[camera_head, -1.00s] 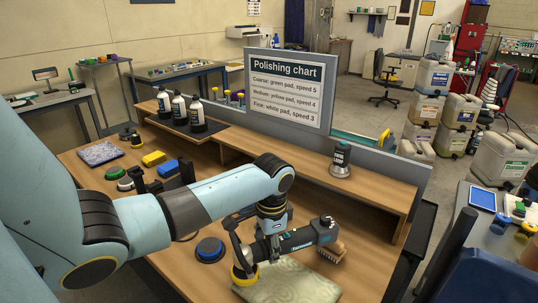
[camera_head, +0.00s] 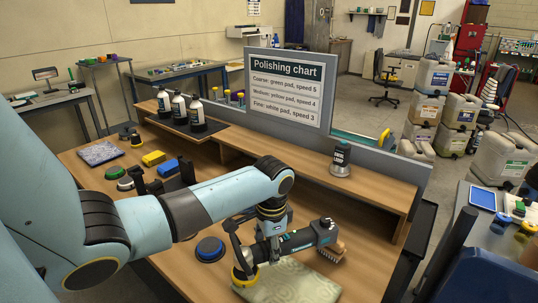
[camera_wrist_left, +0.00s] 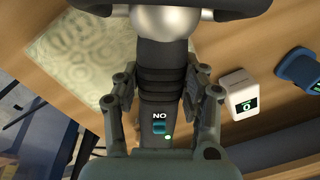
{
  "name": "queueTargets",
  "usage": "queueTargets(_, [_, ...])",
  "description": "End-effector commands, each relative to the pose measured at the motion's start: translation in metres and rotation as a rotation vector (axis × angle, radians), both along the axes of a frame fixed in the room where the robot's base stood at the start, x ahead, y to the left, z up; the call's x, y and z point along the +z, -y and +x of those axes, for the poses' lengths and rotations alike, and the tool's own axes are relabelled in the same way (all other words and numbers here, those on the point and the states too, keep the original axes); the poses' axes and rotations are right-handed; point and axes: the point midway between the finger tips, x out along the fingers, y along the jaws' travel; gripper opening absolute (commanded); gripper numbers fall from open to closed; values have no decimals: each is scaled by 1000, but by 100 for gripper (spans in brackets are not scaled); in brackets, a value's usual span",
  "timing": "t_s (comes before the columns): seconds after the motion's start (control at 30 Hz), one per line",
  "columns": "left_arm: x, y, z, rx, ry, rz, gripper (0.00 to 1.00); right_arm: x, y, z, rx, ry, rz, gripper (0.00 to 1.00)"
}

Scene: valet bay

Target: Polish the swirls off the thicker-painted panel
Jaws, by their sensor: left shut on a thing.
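My left gripper (camera_head: 272,240) is shut on a black and teal polisher (camera_head: 304,238). The polisher's yellow pad (camera_head: 243,276) is at the left edge of a pale green panel with swirl marks (camera_head: 295,285); I cannot tell whether it presses on it. In the left wrist view my gripper (camera_wrist_left: 162,98) has its fingers on both sides of the polisher grip (camera_wrist_left: 160,75), with a switch and a green light. The swirled panel (camera_wrist_left: 65,55) shows there too. A patterned grey-blue panel (camera_head: 100,153) lies at the bench's far left. My right gripper is not seen.
A white gauge (camera_wrist_left: 238,95) with a small display lies near the panel. A blue round pad (camera_head: 210,249), a green pad (camera_head: 115,172) and a yellow block (camera_head: 153,158) are on the bench. The polishing chart (camera_head: 287,90) stands behind.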

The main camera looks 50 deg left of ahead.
Motion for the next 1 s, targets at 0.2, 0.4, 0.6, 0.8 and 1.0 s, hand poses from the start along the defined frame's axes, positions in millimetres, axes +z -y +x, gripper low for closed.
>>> queueTargets(0.2, [-1, 0, -1, -1, -2, 1, 0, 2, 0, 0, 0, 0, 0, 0])
queueTargets(0.4, [-1, 0, -1, -1, -2, 0, 0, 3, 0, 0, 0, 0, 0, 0])
queueTargets(0.6, [-2, 1, -1, -1, -3, 0, 0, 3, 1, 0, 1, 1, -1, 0])
queueTargets(0.8, [-2, 7, 0, -1, -4, -3, 0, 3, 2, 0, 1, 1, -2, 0])
queueTargets(1.0, [-1, 16, 2, -1, -5, -3, 0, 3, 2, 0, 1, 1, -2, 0])
